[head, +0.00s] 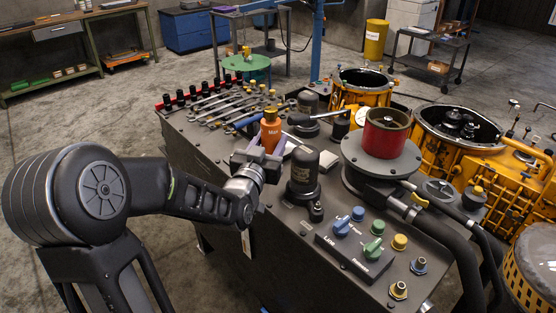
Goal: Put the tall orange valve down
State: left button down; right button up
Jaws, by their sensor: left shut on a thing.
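The tall orange valve (270,131) stands upright with a yellowish cap at its top. My left gripper (262,154) is shut on its lower part, which the fingers partly hide. The valve is over the dark bench top (205,150), near its left edge. I cannot tell whether its base touches the surface. My right gripper is not in view.
Several wrenches (225,105) lie behind the valve. A black cylinder (303,168) stands close to its right. A control box with coloured knobs (355,245), a red cylinder on a flange (387,135) and yellow housings (465,140) crowd the right.

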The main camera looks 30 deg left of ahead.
aim_at(271, 153)
pick_arm(q)
jog(key=shift+f, duration=1.8)
jog(key=shift+f, duration=2.05)
jog(key=shift+f, duration=0.15)
jog(key=shift+b, duration=0.3)
jog(key=c, duration=0.7)
grip_release()
jog(key=shift+f, duration=0.1)
jog(key=shift+c, duration=0.2)
